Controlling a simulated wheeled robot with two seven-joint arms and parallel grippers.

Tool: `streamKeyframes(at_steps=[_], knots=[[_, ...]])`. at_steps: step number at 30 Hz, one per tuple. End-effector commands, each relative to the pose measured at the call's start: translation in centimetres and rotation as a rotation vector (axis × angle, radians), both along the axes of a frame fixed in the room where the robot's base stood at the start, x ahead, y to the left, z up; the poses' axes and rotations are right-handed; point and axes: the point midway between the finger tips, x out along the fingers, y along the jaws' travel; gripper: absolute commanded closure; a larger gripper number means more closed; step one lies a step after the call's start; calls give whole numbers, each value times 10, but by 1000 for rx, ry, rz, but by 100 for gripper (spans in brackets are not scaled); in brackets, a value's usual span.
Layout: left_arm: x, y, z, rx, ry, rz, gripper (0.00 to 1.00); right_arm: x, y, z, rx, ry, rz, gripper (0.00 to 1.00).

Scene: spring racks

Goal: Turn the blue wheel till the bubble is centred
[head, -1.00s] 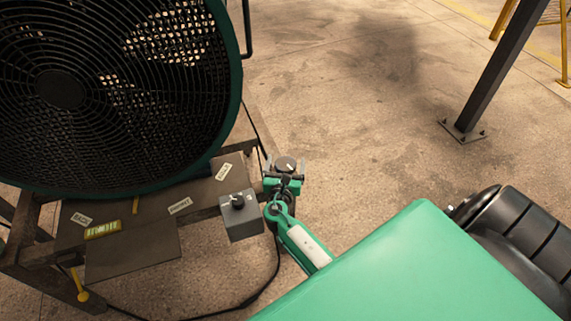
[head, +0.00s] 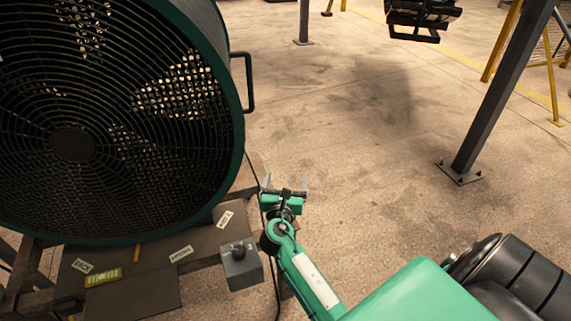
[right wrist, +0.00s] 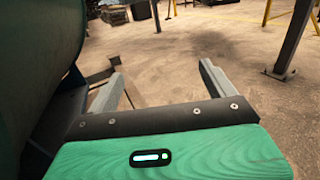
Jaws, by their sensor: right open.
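No blue wheel can be made out in either view. A small yellow-green level (head: 103,277) lies on the dark rack plate (head: 140,297) at the lower left of the head view; its bubble is too small to place. My right gripper (head: 285,183) is open and empty, just right of the big fan. In the right wrist view its two grey fingers (right wrist: 162,72) stand wide apart with only floor between them. My left gripper is not in view.
The dark green fan (head: 225,110) with its side handle (head: 247,82) fills the left. A grey box with a black knob (head: 241,268) sits on the rack's right edge. A dark post (head: 500,95) stands right; open floor lies between.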

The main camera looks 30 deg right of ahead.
Motion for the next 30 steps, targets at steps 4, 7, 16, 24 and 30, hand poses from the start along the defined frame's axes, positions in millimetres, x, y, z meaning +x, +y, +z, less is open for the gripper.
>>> streamKeyframes(at_steps=[4, 7, 16, 24, 30], knots=[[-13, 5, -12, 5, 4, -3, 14, 0, 0, 29, 1, -2, -1, 14], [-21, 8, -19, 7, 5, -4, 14, 0, 0, 41, 0, -3, 0, 14], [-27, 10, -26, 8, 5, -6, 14, 0, 0, 52, 0, 0, 0, 14], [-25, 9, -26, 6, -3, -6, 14, -1, -2, 49, -5, -5, 2, 14], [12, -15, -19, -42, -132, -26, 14, -22, -29, 19, -69, -95, 51, 14]])
